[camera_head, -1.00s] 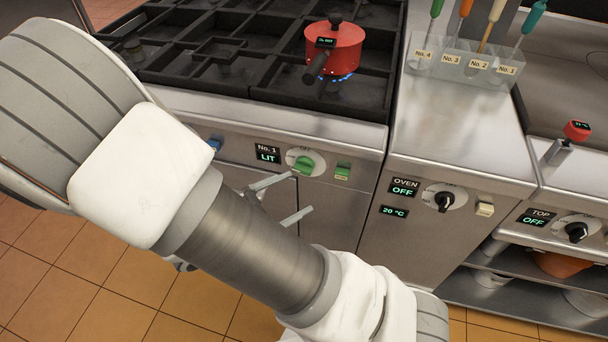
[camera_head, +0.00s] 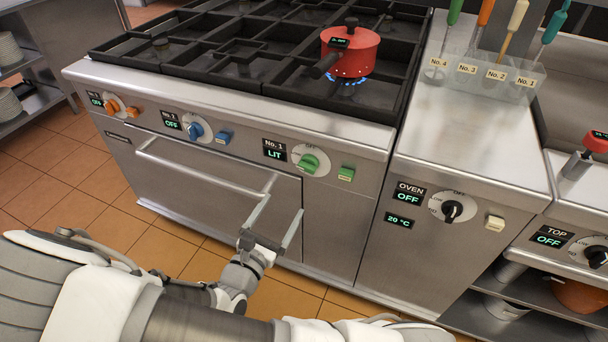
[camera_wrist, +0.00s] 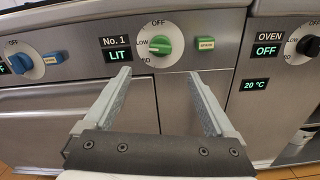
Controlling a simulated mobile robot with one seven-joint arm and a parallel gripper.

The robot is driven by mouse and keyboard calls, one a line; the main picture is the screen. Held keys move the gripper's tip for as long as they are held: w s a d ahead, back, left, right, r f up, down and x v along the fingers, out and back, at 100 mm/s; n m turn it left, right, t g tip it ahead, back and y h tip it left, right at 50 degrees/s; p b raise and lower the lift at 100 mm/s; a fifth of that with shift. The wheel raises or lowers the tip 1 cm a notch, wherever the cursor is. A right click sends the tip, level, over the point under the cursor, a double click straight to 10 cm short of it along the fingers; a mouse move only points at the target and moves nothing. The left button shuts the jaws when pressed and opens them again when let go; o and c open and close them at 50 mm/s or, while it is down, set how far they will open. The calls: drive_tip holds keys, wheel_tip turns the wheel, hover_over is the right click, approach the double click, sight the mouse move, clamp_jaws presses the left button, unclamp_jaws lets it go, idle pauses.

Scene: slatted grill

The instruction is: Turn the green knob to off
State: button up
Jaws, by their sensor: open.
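The green knob (camera_head: 309,163) is on the stove's front panel, right of a display (camera_head: 274,150) reading "No. 1 LIT". In the wrist view the green knob (camera_wrist: 160,45) sits on a white dial, its grip lying roughly sideways, beyond and above the gap between my fingers. My gripper (camera_head: 283,212) is open and empty, below the knob and apart from it. In the wrist view my gripper (camera_wrist: 160,80) has its two fingers pointing toward the panel, one on each side below the knob. A blue flame (camera_head: 347,80) burns under the red pot.
A small green switch (camera_head: 346,174) sits just right of the knob. The blue knob (camera_head: 195,131) is to the left, and the oven knob (camera_head: 452,211) to the right. The red pot (camera_head: 350,52) stands on the grate. A horizontal oven handle (camera_head: 200,170) sticks out below the panel.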

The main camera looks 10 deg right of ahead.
sight(305, 170)
drive_tip(key=b+x, duration=0.2)
drive_tip(key=x, duration=1.1)
drive_tip(key=shift+w+d, duration=0.1)
drive_tip(key=c, duration=1.4)
